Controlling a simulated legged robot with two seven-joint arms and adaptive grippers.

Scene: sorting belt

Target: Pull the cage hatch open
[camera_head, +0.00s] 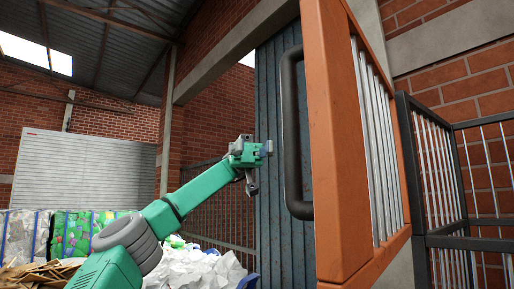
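The cage hatch (335,150) is an orange frame with upright grey bars, large and close on the right. I see it at a steep angle, with its broad orange edge toward me. A dark, upright bar handle (291,135) stands out on its left side. My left gripper (262,165) is at the end of my green arm, to the left of the handle. It is apart from the handle in the picture, its grey fingers look spread, and nothing shows between them. My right gripper is not in view.
A black barred cage (430,170) stands at the right against a brick wall. A blue-grey corrugated panel (271,220) rises behind the handle. White scrap (205,268), cardboard (35,275) and colourful bales (75,233) lie at the lower left. A pale shutter (80,170) is farther back.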

